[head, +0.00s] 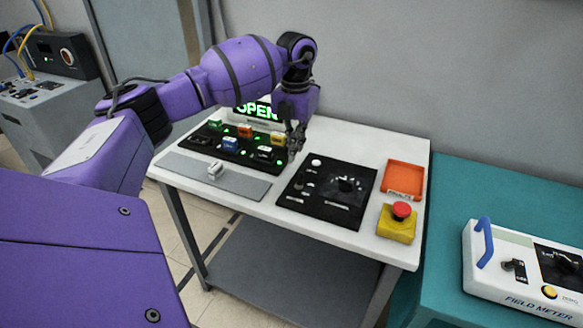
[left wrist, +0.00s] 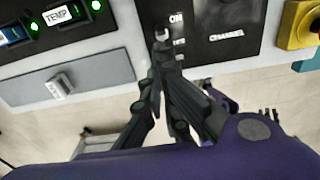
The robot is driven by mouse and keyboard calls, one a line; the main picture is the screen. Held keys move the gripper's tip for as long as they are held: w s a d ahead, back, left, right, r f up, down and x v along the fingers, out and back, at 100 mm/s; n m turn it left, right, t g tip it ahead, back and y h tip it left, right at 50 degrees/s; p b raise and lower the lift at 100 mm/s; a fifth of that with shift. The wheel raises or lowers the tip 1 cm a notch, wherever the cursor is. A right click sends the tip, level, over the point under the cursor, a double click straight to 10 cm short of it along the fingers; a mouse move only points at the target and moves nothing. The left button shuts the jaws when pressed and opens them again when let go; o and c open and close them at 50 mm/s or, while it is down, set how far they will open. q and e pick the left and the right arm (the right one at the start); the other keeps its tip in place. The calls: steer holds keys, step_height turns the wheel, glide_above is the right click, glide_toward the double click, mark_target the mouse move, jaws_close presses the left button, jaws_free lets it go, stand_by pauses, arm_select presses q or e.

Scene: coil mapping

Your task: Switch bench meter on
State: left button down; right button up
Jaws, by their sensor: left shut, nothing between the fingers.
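The bench meter looks to be the black panel (head: 328,190) with a dial, a white round button and small switches, set in the white table. In the left wrist view, its black face (left wrist: 215,30) carries an "ON" label and a "CHANNEL" label. My left gripper (head: 293,150) is over the panel's far left corner in the head view, shut and empty. In the left wrist view, the left gripper's fingertips (left wrist: 162,48) are close together just below and left of "ON", by a small light tip. I cannot tell whether they touch the switch.
A keypad panel (head: 238,146) with coloured blocks and a lit "OPEN" sign stands left. A grey strip (head: 240,184) holds a white block. An orange tray (head: 405,179) and a red-topped stop button (head: 399,222) are right. A field meter (head: 520,270) sits on the teal table.

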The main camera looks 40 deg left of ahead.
arm_select(q)
steer(key=w+r, duration=0.1)
steer(key=r, duration=0.1)
steer(key=shift+w+a+r, duration=0.15)
steer(key=shift+w+r, duration=0.2)
steer(key=shift+w, duration=0.05)
arm_select(e)
steer(key=shift+w+a, duration=0.3)
steer(key=shift+w, duration=0.15)
steer(key=shift+s+d+f, duration=0.1)
steer(key=shift+s+d, duration=0.05)
steer(key=shift+s, duration=0.15)
